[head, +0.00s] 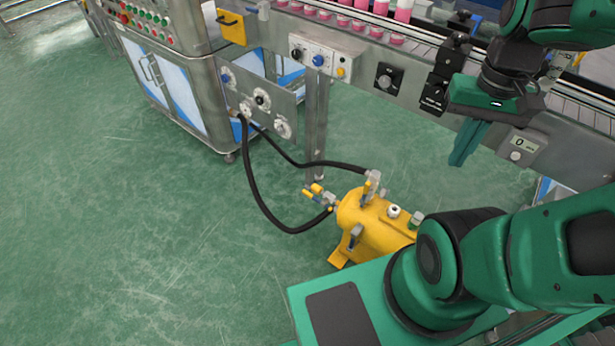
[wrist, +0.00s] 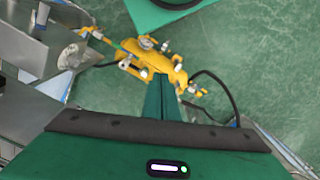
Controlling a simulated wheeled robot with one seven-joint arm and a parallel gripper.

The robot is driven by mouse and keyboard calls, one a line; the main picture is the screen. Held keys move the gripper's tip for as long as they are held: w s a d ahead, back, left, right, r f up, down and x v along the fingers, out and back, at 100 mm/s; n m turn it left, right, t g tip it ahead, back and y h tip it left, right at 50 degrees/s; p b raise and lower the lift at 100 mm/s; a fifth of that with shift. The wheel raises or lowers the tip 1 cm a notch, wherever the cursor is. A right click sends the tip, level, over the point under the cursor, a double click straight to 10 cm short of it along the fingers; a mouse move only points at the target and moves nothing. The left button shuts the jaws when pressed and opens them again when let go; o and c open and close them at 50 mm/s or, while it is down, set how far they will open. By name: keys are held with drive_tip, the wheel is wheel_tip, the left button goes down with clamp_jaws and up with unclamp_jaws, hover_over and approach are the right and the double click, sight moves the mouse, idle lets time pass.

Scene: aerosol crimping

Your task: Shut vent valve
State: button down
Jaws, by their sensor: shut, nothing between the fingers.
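A yellow tank (head: 378,232) stands on the floor with several fittings; it also shows in the wrist view (wrist: 138,50). One valve with yellow handles (head: 318,192) sticks out at its left end, and another yellow-handled valve (head: 367,190) stands at its top back. A grey fitting (head: 355,236) is on its near side and a white-topped one (head: 394,211) on top. I cannot tell which is the vent valve. My gripper (head: 457,160) is shut and empty, above and right of the tank in the head view. In the wrist view, its fingertips (wrist: 160,76) overlap the tank's image, apparently apart from it.
Black hoses (head: 255,190) run from the tank to a panel with round knobs (head: 262,99). A conveyor (head: 350,60) with pink containers runs behind, close to my gripper. My own arm and base hide the tank's right end. Green floor at left is clear.

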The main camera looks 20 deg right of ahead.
drive_tip(key=shift+w, duration=0.55)
drive_tip(key=w+f+n+h, duration=0.1)
drive_tip(key=w+f+n, duration=0.2)
drive_tip(key=w+n, duration=0.85)
drive_tip(key=n, duration=2)
hover_over(308, 192)
wheel_tip(308, 192, down, 44)
drive_tip(key=shift+y, duration=0.4)
wheel_tip(308, 192, down, 13)
drive_tip(key=shift+a+r, duration=0.15)
drive_tip(key=shift+r, duration=0.05)
